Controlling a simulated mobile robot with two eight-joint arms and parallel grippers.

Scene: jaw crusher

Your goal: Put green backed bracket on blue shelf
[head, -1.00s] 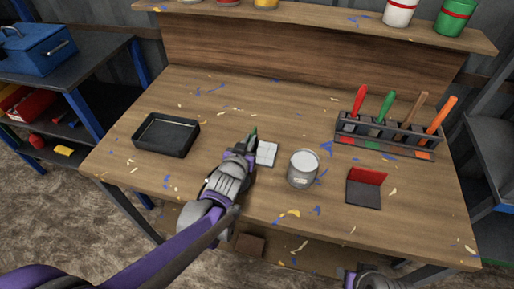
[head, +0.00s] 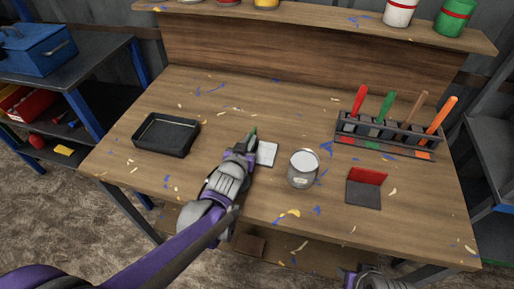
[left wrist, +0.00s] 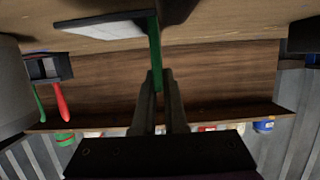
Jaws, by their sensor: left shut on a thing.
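The green-backed bracket (head: 267,153) has a pale flat base and an upright green back, and it stands on the workbench left of the grey tin. My left gripper (head: 249,146) is shut on the green back. In the left wrist view, which is upside down, the fingers (left wrist: 158,90) pinch the green plate (left wrist: 154,55), and the pale base extends to the left. A blue-framed shelf unit (head: 84,120) stands at the left, with another blue-edged unit (head: 487,150) at the right. My right gripper (head: 368,281) is only partly visible at the bottom edge, its jaws unclear.
On the workbench (head: 220,105) are a black tray (head: 166,153), a grey tin (head: 303,170), a red-backed bracket (head: 364,190) and a tool rack (head: 388,140). A blue toolbox (head: 37,46) sits on the left unit's top. The bench is clear behind the gripper.

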